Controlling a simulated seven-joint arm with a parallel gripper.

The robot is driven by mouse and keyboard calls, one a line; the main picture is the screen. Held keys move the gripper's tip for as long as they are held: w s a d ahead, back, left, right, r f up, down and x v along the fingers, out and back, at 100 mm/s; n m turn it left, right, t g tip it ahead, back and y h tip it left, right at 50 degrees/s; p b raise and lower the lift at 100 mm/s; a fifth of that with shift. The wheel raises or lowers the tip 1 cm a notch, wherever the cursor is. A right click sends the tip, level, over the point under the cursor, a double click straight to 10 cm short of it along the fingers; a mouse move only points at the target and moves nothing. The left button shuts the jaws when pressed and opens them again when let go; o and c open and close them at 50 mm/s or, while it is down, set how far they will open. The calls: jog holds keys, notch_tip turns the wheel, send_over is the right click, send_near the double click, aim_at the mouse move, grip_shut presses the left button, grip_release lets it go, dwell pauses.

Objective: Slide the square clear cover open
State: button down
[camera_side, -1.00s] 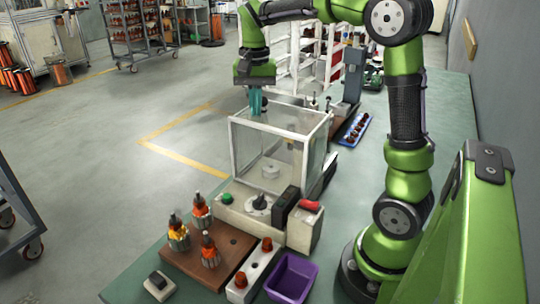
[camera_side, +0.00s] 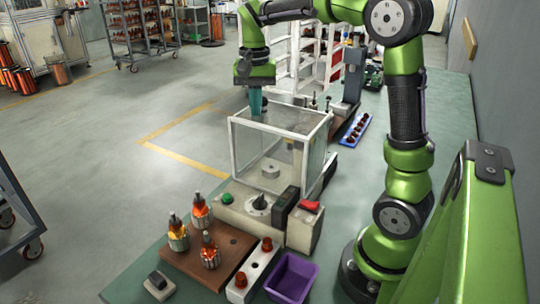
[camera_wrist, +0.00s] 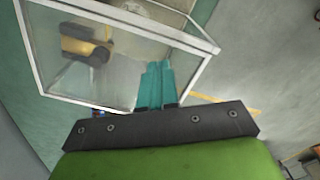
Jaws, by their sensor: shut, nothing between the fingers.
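The square clear cover (camera_side: 270,151) is a white-framed box with see-through panels. It stands over the winding machine (camera_side: 265,208), and its front and side panels enclose a small round metal part (camera_side: 271,170). My gripper (camera_side: 255,111) is shut and empty, pointing down at the cover's far left top corner. In the wrist view the teal fingers (camera_wrist: 157,82) are together, beside the cover's white frame (camera_wrist: 205,45). I cannot tell whether they touch it. Through the panel a yellow-and-dark part (camera_wrist: 86,46) shows inside.
A wooden block (camera_side: 208,250) with several wound armatures stands at the front. A purple bin (camera_side: 291,278) and a white holder (camera_side: 252,270) are to its right. A blue tray (camera_side: 356,130) lies behind right, near a dark press (camera_side: 353,75).

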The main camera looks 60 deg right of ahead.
jog(key=shift+d, duration=0.1)
dwell(0.3)
jog(key=shift+d, duration=6)
notch_tip(320, 180, up, 8)
jog(key=a, duration=0.1)
jog(key=shift+a+f, duration=0.25)
jog(key=shift+a, duration=0.1)
jog(key=s+a+f+n+t, duration=0.2)
jog(key=s+a, duration=0.2)
jog(key=a, duration=0.4)
jog(key=s+a+f+n+t+y, duration=0.1)
jog(key=s+a+f+n+t, duration=0.1)
jog(key=s+a, duration=0.3)
jog(key=s+a+f+n+t+y, duration=0.1)
jog(key=s+a+f+n+t, duration=0.2)
jog(key=a, duration=0.8)
jog(key=shift+s+a+f+n, duration=0.35)
jog(key=shift+s+f+n, duration=0.25)
jog(key=shift+s, duration=0.35)
